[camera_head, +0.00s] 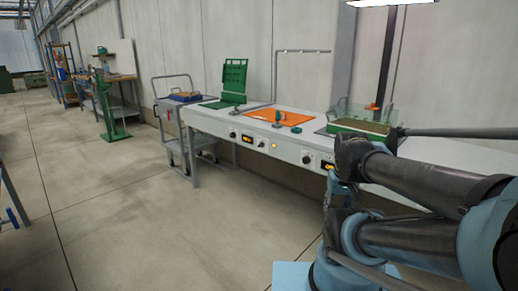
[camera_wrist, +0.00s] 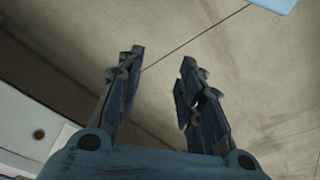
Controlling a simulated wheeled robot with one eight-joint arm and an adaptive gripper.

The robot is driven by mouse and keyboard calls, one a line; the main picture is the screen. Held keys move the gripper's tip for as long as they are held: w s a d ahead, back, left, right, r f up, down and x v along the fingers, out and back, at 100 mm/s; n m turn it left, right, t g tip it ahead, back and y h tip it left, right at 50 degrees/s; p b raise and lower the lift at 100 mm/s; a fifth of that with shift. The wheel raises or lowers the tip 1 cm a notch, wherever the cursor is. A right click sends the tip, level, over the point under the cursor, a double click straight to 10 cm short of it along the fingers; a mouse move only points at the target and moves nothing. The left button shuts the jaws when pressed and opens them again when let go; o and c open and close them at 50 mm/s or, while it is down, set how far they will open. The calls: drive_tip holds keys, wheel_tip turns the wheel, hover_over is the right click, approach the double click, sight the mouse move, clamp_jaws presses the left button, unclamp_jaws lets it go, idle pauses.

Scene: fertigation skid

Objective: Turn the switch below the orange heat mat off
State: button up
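The orange heat mat (camera_head: 278,117) lies flat on the long white bench in the head view. In the head view my arm is at the right, and I cannot make out the fingers there.
The white bench front (camera_head: 215,124) carries other knobs (camera_head: 306,158) and lit orange displays (camera_head: 247,138). A planted tray (camera_head: 358,127) and green rack (camera_head: 234,78) stand on top. A grey cart (camera_head: 176,130) is at the bench's left end. Floor in front is clear.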

drive_tip(key=o, duration=0.3)
drive_tip(key=shift+s+r, duration=0.25)
drive_tip(key=shift+s, duration=0.05)
drive_tip(key=w+d+r+h, duration=0.1)
drive_tip(key=w+r+h, duration=0.1)
drive_tip(key=w+r, duration=0.5)
drive_tip(key=w+d+r+h, duration=0.1)
drive_tip(key=w+r+h, duration=0.15)
drive_tip(key=w, duration=0.85)
drive_tip(key=w+a+r+t+h, duration=0.15)
drive_tip(key=w+a, duration=0.35)
drive_tip(key=w, duration=0.6)
drive_tip(key=w+a+r+t+h, duration=0.15)
drive_tip(key=w+a, duration=0.25)
drive_tip(key=w, duration=0.7)
drive_tip(key=w+a+f+n+t+h, duration=0.1)
drive_tip(key=w+a+f+t+h, duration=0.15)
drive_tip(key=w+a, duration=0.55)
drive_tip(key=t+h, duration=0.1)
drive_tip(key=t, duration=0.6)
approach(261, 145)
drive_tip(key=shift+g, duration=0.25)
drive_tip(key=x, duration=0.3)
drive_tip(key=a+x, duration=0.1)
drive_tip(key=x, duration=0.2)
drive_tip(key=w+x, duration=0.1)
drive_tip(key=x, duration=0.2)
drive_tip(key=shift+w+a+f, duration=0.1)
drive_tip(key=shift+w+a, duration=0.1)
drive_tip(key=shift+w, duration=0.05)
